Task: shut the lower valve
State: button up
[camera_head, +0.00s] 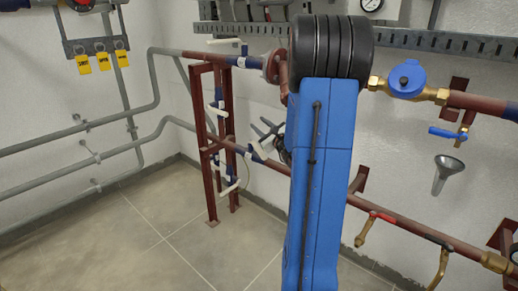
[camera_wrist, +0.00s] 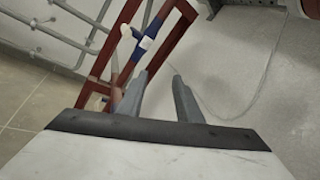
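Several blue valves with white handles sit on the dark red pipe frame: one on the lower pipe (camera_head: 257,152), one below it (camera_head: 228,186), one higher on the frame (camera_head: 218,103) and one on the upper pipe (camera_head: 243,56). I cannot tell for sure which is the lower valve. In the wrist view a blue valve with a white handle (camera_wrist: 146,45) lies beyond my fingertips. My gripper (camera_wrist: 163,82) has its two grey fingers apart, with nothing between them. In the head view its dark fingers (camera_head: 263,128) show left of my blue arm, near the lower pipe valve.
My arm hides the middle of the piping. On the right are a blue round meter (camera_head: 407,79), a blue-handled tap (camera_head: 448,133), a grey funnel (camera_head: 447,174) and a red-handled tap (camera_head: 375,224). Grey pipes (camera_head: 100,138) run along the left wall. The tiled floor (camera_head: 130,240) is clear at front left.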

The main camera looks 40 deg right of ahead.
jog(key=s+d+f+n+g+y, duration=0.15)
jog(key=s+n+y, duration=0.3)
jog(key=n, duration=0.55)
jog(key=s+f+n+y, duration=0.25)
jog(key=n+y, duration=0.35)
jog(key=n, duration=0.3)
send_near(259, 149)
jog(key=w+f, duration=0.1)
jog(key=w, duration=0.1)
jog(key=x, duration=0.6)
jog(key=shift+a, duration=0.4)
jog(key=shift+x, duration=0.95)
grip_shut()
